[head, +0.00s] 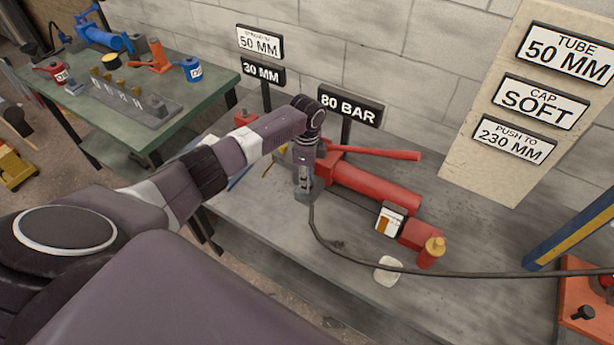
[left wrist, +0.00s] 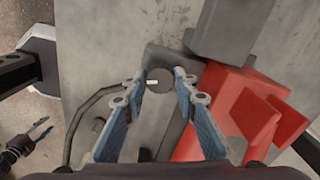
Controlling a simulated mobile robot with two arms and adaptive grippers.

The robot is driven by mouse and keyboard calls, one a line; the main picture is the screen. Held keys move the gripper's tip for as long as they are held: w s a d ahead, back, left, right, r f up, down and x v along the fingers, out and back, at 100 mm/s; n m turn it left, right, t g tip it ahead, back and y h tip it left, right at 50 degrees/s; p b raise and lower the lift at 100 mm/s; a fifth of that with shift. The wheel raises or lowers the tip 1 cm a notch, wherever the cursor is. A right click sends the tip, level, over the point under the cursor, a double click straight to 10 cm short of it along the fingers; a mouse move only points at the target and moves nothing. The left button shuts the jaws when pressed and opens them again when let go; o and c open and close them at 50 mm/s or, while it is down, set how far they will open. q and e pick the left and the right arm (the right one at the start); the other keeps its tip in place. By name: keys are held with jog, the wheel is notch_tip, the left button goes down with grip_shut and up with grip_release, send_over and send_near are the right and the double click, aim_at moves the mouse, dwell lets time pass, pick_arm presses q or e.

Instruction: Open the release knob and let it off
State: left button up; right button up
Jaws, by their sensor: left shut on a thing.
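The release knob (left wrist: 159,80) is a small dark round knob with a white mark, in the left wrist view. It sits on a grey block at the end of the red hand pump (head: 372,190), whose red body also shows in the left wrist view (left wrist: 240,118). My left gripper (left wrist: 160,78) has one blue-grey finger on each side of the knob and is shut on it. In the head view my left gripper (head: 304,182) points down at the pump's left end and hides the knob.
A black hose (head: 345,254) runs across the grey bench (head: 290,280) to the right. A white rag (head: 388,270) lies in front of the pump. An "80 BAR" sign (head: 349,106) stands behind it. A green table (head: 190,90) with tools stands at the left.

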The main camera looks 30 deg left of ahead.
pick_arm(q)
jog(key=n+p, duration=0.3)
jog(key=n, duration=0.3)
jog(key=shift+r+n, duration=0.15)
jog(key=shift+n, duration=0.15)
jog(key=n+p, duration=0.2)
jog(key=n, duration=0.3)
dwell(0.4)
jog(key=o, duration=1.2)
jog(key=shift+c, duration=0.2)
notch_tip(320, 180, up, 12)
